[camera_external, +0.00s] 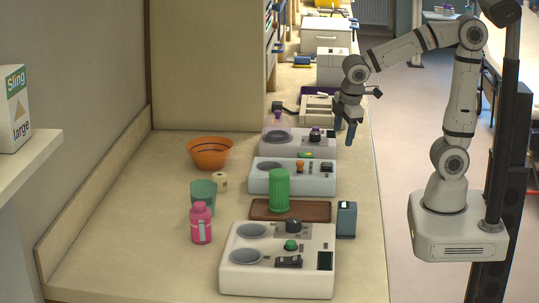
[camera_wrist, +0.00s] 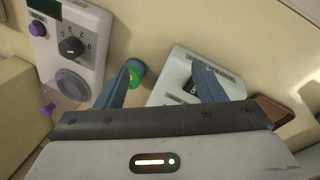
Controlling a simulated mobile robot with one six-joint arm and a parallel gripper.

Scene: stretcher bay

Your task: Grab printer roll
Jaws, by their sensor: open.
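In the wrist view the open fingers of my gripper (camera_wrist: 163,70) frame part of a pale device, and the cream roll cannot be made out there.
The counter's left part is clear.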

